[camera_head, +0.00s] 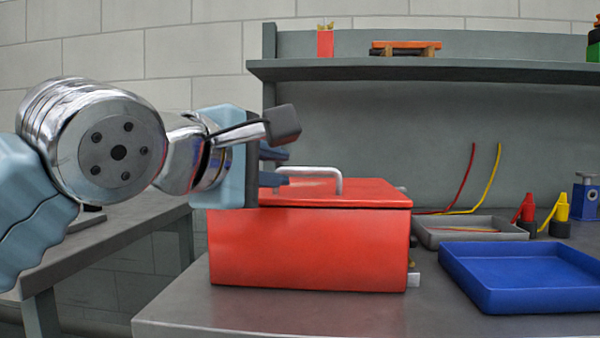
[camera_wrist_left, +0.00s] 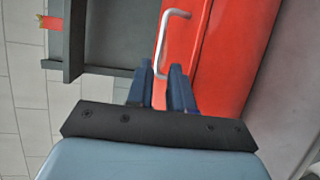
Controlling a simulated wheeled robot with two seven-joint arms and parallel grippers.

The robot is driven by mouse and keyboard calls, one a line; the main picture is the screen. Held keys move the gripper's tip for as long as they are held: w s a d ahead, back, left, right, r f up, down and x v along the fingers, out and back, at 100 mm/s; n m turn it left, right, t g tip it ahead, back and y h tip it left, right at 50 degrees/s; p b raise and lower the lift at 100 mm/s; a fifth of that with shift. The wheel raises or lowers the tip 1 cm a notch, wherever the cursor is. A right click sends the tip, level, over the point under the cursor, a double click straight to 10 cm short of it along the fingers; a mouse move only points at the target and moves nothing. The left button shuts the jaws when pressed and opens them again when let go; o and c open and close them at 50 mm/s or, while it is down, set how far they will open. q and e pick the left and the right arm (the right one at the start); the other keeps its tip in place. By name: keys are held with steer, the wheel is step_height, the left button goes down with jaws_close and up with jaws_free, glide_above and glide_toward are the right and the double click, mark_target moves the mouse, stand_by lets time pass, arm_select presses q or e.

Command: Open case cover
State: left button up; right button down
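A red case (camera_head: 308,248) stands on the workbench with its red cover (camera_head: 375,195) lying flat and shut on top. A silver bar handle (camera_head: 325,171) rises from the cover; in the left wrist view the handle (camera_wrist_left: 165,35) lies just ahead of the fingers. My left gripper (camera_head: 279,167) is over the left part of the cover, at the handle's left end. In the left wrist view its two blue fingers (camera_wrist_left: 161,71) are apart, with the handle's near end at the gap between the tips. I cannot tell whether they touch it. My right gripper is not in view.
A blue tray (camera_head: 520,277) and a grey tray (camera_head: 468,231) lie to the right of the case. Red and yellow probes (camera_head: 559,214) stand behind the blue tray. A grey shelf (camera_head: 430,70) runs above the bench at the back.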

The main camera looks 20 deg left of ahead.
mark_target(296, 171)
arm_select(q)
steer(key=x, duration=0.7)
steer(key=shift+c, duration=0.3)
jaws_close()
